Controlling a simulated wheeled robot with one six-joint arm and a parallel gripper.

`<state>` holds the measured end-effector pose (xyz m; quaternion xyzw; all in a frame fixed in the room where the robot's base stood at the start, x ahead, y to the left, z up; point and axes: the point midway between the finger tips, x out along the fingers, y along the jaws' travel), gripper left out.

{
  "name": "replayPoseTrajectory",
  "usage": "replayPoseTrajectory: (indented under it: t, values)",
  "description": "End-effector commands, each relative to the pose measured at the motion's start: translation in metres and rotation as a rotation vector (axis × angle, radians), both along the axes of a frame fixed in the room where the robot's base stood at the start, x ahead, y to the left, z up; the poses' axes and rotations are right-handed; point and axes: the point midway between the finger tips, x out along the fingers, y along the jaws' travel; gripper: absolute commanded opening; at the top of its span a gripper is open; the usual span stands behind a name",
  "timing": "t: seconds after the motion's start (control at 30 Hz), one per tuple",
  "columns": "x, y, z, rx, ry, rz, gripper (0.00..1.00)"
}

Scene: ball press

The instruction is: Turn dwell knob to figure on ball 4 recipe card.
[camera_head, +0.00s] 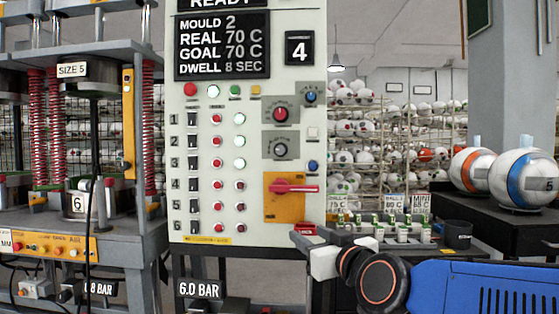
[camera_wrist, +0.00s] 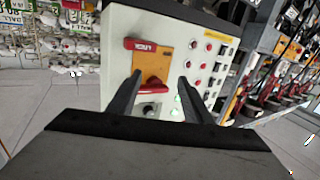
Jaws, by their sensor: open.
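The control panel (camera_head: 245,140) fills the middle of the head view. Its display (camera_head: 222,45) reads mould 2, real 70 C, goal 70 C, dwell 8 sec. A red-capped knob (camera_head: 281,114) sits above a dark knob (camera_head: 281,149); a small blue knob (camera_head: 310,97) is at upper right. Their labels are too small to read, so I cannot tell which is the dwell knob. My gripper (camera_head: 300,240) is low by the panel's right edge, open and empty. In the wrist view my gripper (camera_wrist: 158,78) faces the panel, which appears upside down. Ball 4's card is not identifiable.
A red handle (camera_head: 290,188) on a yellow plate juts out above my gripper. Small cards (camera_head: 392,204) stand behind a rack right of the panel. A press (camera_head: 80,180) stands left; two balls (camera_head: 525,180) sit right.

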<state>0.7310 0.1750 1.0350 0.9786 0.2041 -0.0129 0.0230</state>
Motion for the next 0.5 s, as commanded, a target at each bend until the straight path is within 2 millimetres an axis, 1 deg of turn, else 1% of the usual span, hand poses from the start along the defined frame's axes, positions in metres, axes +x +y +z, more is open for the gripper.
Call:
replayPoseTrajectory:
  t: [0.03, 0.1, 0.2, 0.33, 0.43, 0.5]
  values:
    - [0.005, 0.014, 0.013, 0.016, -0.045, -0.006, 0.46]
    - [0.010, 0.027, 0.033, 0.039, -0.113, -0.034, 0.46]
    - [0.014, 0.044, 0.057, 0.071, -0.200, -0.087, 0.46]
    - [0.015, 0.061, 0.082, 0.102, -0.293, -0.178, 0.46]
    - [0.011, 0.071, 0.095, 0.116, -0.345, -0.256, 0.46]
    - [0.007, 0.076, 0.100, 0.119, -0.371, -0.308, 0.46]
